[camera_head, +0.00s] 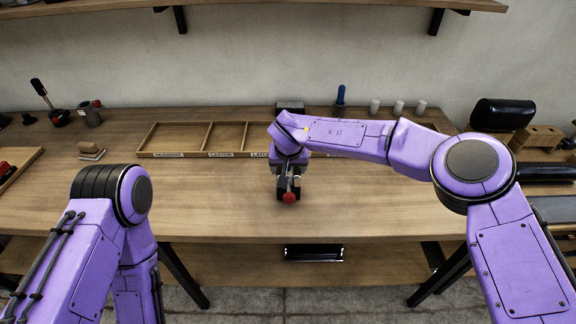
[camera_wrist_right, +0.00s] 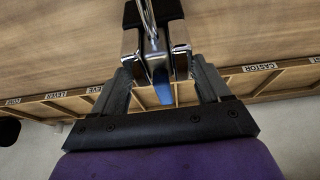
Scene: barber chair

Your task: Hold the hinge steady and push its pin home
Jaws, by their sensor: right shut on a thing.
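My right gripper (camera_head: 289,172) reaches down over the middle of the workbench, near its front part. In the right wrist view its two fingers (camera_wrist_right: 163,85) are shut on a shiny metal piece, apparently the hinge (camera_wrist_right: 181,62). A slim bright metal rod (camera_wrist_right: 149,20) runs up from the middle of the piece, and a blue tip (camera_wrist_right: 163,94) shows between the fingers. A red ball (camera_head: 289,198) shows just in front of the gripper in the head view. I cannot make out the pin for certain. My left gripper is out of view; only its arm shows.
A shallow wooden tray (camera_head: 175,155) with labelled compartments lies behind the right gripper. A blue-handled tool (camera_head: 340,95) and several white cylinders (camera_head: 398,107) stand at the back. A wooden block (camera_head: 537,137) is at right. The bench (camera_head: 215,205) is clear left of the gripper.

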